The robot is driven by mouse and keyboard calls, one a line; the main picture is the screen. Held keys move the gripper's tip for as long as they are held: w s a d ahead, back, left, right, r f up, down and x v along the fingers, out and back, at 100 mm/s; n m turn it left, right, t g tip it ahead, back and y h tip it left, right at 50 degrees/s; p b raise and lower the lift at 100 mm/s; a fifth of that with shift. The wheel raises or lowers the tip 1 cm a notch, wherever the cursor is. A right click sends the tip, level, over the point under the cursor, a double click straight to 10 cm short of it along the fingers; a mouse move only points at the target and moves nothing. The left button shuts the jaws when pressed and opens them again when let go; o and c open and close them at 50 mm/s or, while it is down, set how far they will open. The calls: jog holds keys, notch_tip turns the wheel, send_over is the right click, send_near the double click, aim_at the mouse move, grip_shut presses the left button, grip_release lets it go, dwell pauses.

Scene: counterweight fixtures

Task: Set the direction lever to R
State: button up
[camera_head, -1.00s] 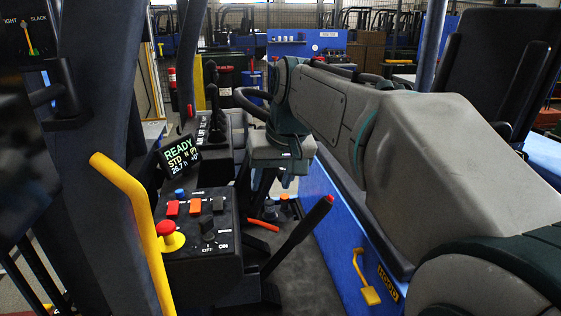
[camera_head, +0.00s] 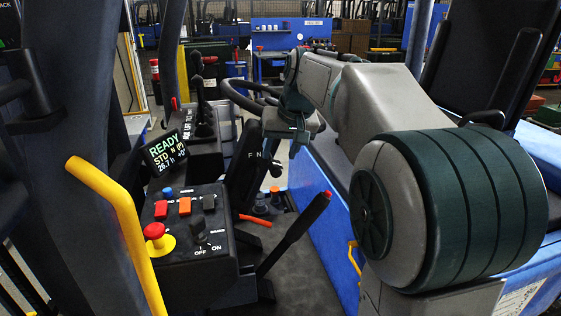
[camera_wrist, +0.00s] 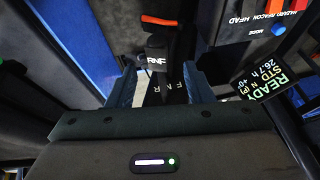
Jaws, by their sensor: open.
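In the head view this column (camera_head: 244,172) shows F and N to the left of my gripper (camera_head: 295,146). In the wrist view my gripper (camera_wrist: 160,88) is open, with one blue-grey finger on each side of the knob. I see no clear contact, and cannot tell if the knob is fully between the fingertips. The display (camera_head: 167,153) reads READY, STD, N (P).
A control box (camera_head: 195,235) with a red stop button (camera_head: 155,231) and coloured switches stands at the left front. A red-tipped lever (camera_head: 306,222) rises right of it. A yellow grab bar (camera_head: 112,205) and the steering wheel (camera_head: 232,88) are close by.

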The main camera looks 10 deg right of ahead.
aim_at(276, 164)
jog(key=x, duration=0.5)
jog(key=shift+d, duration=0.1)
